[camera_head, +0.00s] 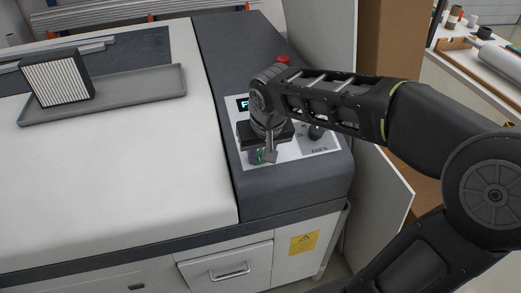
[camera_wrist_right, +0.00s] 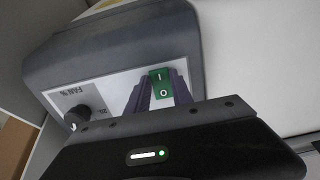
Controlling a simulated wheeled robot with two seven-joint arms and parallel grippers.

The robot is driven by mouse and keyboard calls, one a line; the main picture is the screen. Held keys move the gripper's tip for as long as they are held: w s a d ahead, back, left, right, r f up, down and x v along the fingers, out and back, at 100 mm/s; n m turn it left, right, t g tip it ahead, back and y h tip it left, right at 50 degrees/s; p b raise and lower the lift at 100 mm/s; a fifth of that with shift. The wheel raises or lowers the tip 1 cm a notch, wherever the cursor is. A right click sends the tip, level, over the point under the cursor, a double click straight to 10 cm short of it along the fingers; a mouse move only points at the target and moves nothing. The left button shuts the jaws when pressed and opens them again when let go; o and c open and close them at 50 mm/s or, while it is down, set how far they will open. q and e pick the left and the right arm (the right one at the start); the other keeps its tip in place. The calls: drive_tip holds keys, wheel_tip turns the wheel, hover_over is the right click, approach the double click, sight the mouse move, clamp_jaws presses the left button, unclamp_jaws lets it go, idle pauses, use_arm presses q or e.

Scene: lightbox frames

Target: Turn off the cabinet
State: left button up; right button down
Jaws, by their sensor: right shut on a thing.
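The cabinet is a large white machine (camera_head: 130,150) with a dark grey control section (camera_head: 225,60) on its right side. A light control panel (camera_head: 320,144) carries a small display (camera_head: 243,103), a black knob (camera_head: 316,132) and a green switch (camera_head: 258,155). In the right wrist view the green rocker switch (camera_wrist_right: 160,83) shows a line and an "O". My right gripper (camera_head: 264,156) points down at the switch, with its two fingers shut on either side of it. The gripper body hides part of the panel. My left gripper is not in view.
A red button (camera_head: 283,59) sits farther back on the grey section. A grey tray (camera_head: 130,98) with a pleated filter block (camera_head: 57,80) lies on the white lid. A brown panel (camera_head: 384,45) stands behind my right arm. The lid's front is clear.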

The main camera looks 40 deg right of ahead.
drive_tip(key=r+g+p, duration=0.1)
drive_tip(key=p, duration=0.1)
drive_tip(key=shift+w+p, duration=0.2)
drive_tip(key=shift+p, duration=0.15)
drive_tip(key=shift+w+f+g+y+p, duration=0.1)
drive_tip(key=shift+g+y+p, duration=0.2)
drive_tip(key=shift+g+p, duration=0.1)
drive_tip(key=shift+d+f, duration=0.1)
drive_tip(key=shift+f, duration=0.1)
drive_tip(key=c, duration=1.1)
unclamp_jaws()
